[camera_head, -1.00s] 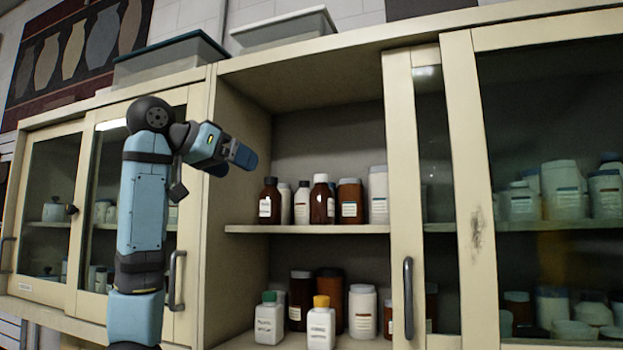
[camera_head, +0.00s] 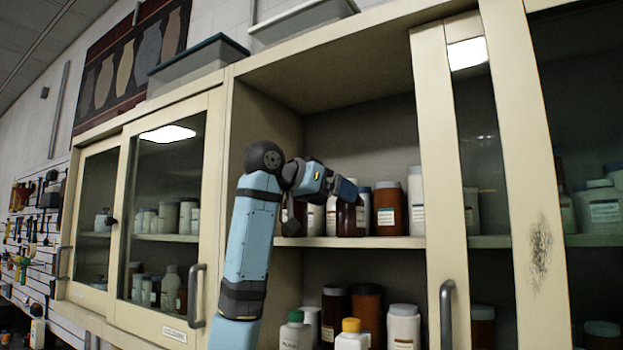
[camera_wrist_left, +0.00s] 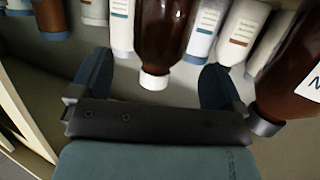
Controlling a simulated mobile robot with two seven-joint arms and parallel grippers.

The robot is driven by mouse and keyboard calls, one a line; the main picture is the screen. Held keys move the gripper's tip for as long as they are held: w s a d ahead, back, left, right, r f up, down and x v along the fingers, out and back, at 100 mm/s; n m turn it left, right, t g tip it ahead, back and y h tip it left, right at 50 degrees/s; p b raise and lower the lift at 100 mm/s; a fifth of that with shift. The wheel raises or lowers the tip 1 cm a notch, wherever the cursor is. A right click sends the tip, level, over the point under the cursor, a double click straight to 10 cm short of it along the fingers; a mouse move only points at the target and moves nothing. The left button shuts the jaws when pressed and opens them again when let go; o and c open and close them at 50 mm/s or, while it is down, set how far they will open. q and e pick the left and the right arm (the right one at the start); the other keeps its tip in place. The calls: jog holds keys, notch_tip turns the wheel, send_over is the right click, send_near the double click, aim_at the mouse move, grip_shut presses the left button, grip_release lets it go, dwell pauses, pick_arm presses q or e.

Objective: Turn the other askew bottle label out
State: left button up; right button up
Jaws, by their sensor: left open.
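Medicine bottles stand upright on the upper shelf (camera_head: 385,243) of the open cabinet. A brown bottle with a white cap (camera_wrist_left: 165,40) shows no label in the left wrist view; in the head view its body (camera_head: 347,221) is partly hidden by my gripper, and a pale label strip shows at its right edge. My left gripper (camera_head: 346,189) is open in front of it. In the left wrist view the fingers (camera_wrist_left: 155,80) are on either side of its cap, with gaps. A dark-capped brown bottle (camera_wrist_left: 298,85) has its label in view. My right gripper is not in view.
A brown jar (camera_head: 388,210) and a white jar (camera_head: 415,200) stand to the right on the same shelf. White bottles (camera_wrist_left: 208,28) are close behind. The sliding door frame (camera_head: 447,180) bounds the opening on the right. More bottles fill the lower shelf.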

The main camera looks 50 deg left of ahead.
pick_arm(q)
jog(key=p+x, duration=0.1)
jog(key=x, duration=0.2)
jog(key=shift+w, duration=0.35)
jog(key=shift+x, duration=0.9)
jog(key=shift+s, duration=0.15)
jog(key=shift+c, duration=0.4)
jog(key=c, duration=1.1)
jog(key=o, duration=0.8)
jog(key=shift+o, duration=0.2)
